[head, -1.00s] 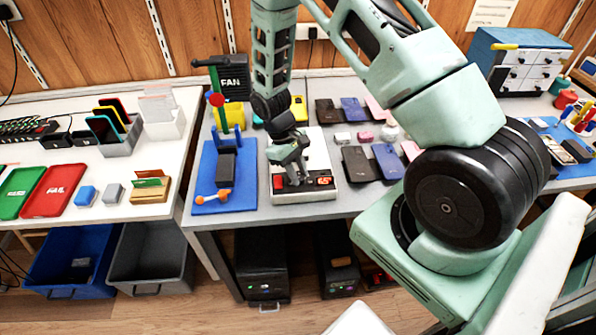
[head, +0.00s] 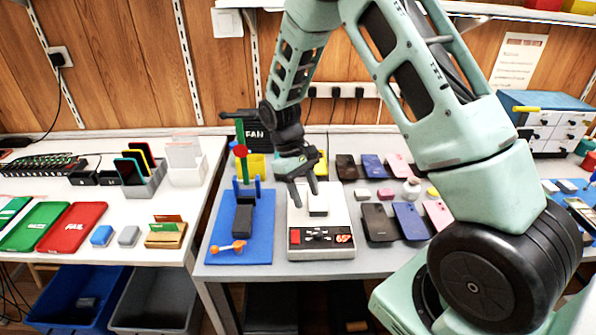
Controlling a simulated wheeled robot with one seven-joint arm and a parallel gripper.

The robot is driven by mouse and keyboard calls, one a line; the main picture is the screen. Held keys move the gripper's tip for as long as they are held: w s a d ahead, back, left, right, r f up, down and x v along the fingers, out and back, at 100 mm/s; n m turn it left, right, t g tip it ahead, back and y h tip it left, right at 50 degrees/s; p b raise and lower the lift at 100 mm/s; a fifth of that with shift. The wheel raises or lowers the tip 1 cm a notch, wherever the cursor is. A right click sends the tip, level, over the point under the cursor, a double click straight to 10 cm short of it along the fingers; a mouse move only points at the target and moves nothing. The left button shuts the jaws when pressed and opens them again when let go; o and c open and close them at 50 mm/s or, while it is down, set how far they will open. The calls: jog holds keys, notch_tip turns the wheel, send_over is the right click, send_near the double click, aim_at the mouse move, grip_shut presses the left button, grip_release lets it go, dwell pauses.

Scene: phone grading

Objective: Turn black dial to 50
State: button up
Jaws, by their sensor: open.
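A white box-shaped device (head: 340,215) stands on the grey table, with a black panel along its front. The panel holds a red switch (head: 295,237) at left and a red lit display (head: 344,238) at right, which seems to read about 65. The black dial is too small and dark to make out against the panel. A small pale block (head: 318,205) sits on top of the device. My gripper (head: 305,200) is open over the top of the device, behind the front panel, with its fingers pointing down. Nothing shows between its fingers.
A blue mat (head: 225,250) with a dark clamp fixture and an orange-handled tool (head: 228,247) lies left of the device. Several phones (head: 410,222) lie to the right. A black fan box (head: 258,138) stands behind. The grey table's front strip is clear.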

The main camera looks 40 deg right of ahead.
jog(key=v, duration=0.6)
jog(key=shift+r, duration=0.35)
jog(key=shift+w, duration=0.15)
jog(key=s+a+r+n+t, duration=0.1)
jog(key=s+a+r, duration=0.25)
jog(key=a, duration=0.35)
jog(key=s+a+r+n+t, duration=0.1)
jog(key=s+a+r, duration=0.1)
jog(key=s+a, duration=0.45)
jog(key=s+a+r+n+t, duration=0.1)
jog(key=s+a, duration=0.3)
jog(key=s, duration=0.3)
jog(key=s+a+r+n+t+y, duration=0.1)
jog(key=s+a, duration=0.3)
jog(key=s, duration=0.4)
jog(key=shift+s+n+y, duration=0.2)
jog(key=shift+n+y, duration=0.1)
jog(key=shift+n, duration=0.3)
